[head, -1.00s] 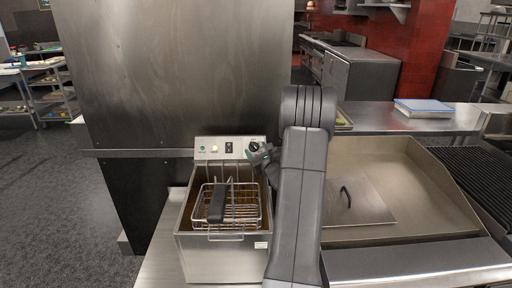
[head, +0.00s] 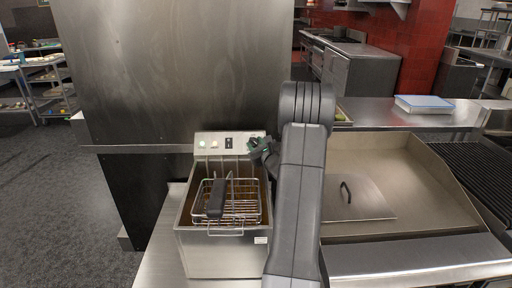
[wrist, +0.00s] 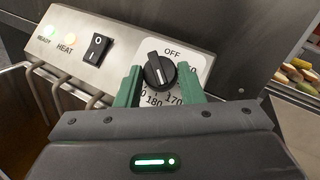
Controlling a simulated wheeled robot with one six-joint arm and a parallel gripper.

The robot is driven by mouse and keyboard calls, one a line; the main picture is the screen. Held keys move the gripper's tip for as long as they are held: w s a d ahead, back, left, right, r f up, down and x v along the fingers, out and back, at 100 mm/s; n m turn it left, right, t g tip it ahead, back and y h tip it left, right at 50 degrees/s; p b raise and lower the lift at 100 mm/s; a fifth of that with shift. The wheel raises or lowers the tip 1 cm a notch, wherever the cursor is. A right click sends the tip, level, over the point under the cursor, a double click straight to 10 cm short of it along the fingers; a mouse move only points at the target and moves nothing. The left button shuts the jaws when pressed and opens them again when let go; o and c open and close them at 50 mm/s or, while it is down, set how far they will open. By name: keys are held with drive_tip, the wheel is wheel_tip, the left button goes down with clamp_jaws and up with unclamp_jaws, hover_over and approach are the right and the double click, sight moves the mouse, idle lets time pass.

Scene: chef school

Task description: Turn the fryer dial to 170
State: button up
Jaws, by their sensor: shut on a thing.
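The fryer dial (wrist: 160,71) is a round black knob with a white line, set on a white scale plate. In the wrist view OFF is printed above it, and 180 and 170 show below it. The white line runs roughly up and down, leaning left at its top; I cannot tell which end is the pointer. My gripper (wrist: 160,84) has its green fingers on both sides of the knob and is shut on it. In the head view my gripper (head: 263,150) covers the dial on the fryer (head: 210,258) panel.
The READY (wrist: 47,29) and HEAT (wrist: 69,37) lamps glow beside a black rocker switch (wrist: 96,48). A wire basket (head: 248,208) with a black handle sits in the fryer. A flat steel griddle (head: 410,185) lies to the right. A tall steel panel (head: 185,70) stands behind.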

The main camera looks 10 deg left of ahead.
drive_tip(key=shift+n+g+y+b, duration=0.3)
drive_tip(key=shift+n+g+y, duration=0.15)
drive_tip(key=shift+n, duration=0.35)
drive_tip(key=o, duration=1)
drive_tip(key=shift+d, duration=0.1)
drive_tip(key=b+v, duration=0.3)
drive_tip(key=v, duration=1)
drive_tip(key=shift+s+d+r, duration=0.2)
drive_tip(key=shift+s, duration=0.05)
